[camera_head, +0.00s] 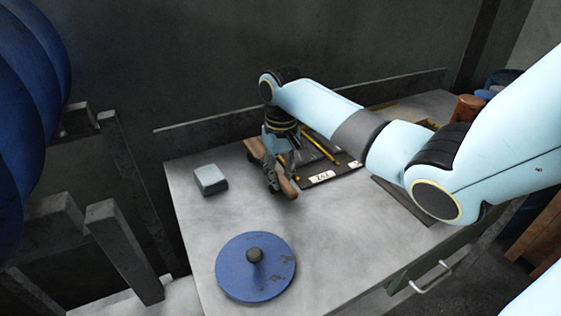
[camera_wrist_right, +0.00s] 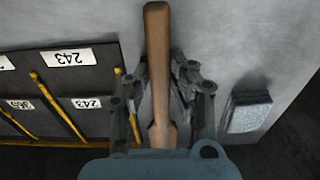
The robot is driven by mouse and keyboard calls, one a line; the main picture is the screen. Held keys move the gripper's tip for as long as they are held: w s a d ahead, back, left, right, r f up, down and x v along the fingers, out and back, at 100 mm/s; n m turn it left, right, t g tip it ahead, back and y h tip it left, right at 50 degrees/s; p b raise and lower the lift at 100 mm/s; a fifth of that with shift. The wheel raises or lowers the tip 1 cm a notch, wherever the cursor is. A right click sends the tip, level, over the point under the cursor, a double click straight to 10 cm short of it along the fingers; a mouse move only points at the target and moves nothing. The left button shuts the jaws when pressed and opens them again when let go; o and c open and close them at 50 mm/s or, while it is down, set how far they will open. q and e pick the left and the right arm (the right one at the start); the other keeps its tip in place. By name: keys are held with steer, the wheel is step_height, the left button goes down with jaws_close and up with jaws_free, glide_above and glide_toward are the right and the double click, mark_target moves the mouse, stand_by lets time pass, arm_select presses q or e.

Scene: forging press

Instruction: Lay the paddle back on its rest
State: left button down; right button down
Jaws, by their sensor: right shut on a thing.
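The wooden paddle (camera_head: 289,188) is in my right gripper (camera_head: 277,178), above or at the grey table top. Its brown wood also shows in the right wrist view (camera_wrist_right: 157,45), running lengthwise between the fingers, with a thicker rounded end and a narrower neck. My right gripper is shut on it, with fingers on both sides. I cannot tell whether the paddle touches the table. The gripper hides part of it. A dark board with white labels (camera_head: 321,178) and yellow rods lies right beside the gripper. I cannot make out which thing is the paddle's rest. My left gripper is out of view.
A grey block (camera_head: 210,179) lies left of the gripper; it also shows in the right wrist view (camera_wrist_right: 249,112). A blue disc with a black knob (camera_head: 240,283) lies at the table's front. Bare table (camera_head: 335,232) lies right of the disc. A low wall runs behind.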

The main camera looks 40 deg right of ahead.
steer(key=shift+f, duration=0.5)
stand_by(0.4)
steer(key=c, duration=1.1)
jaws_free()
step_height(320, 180, up, 12)
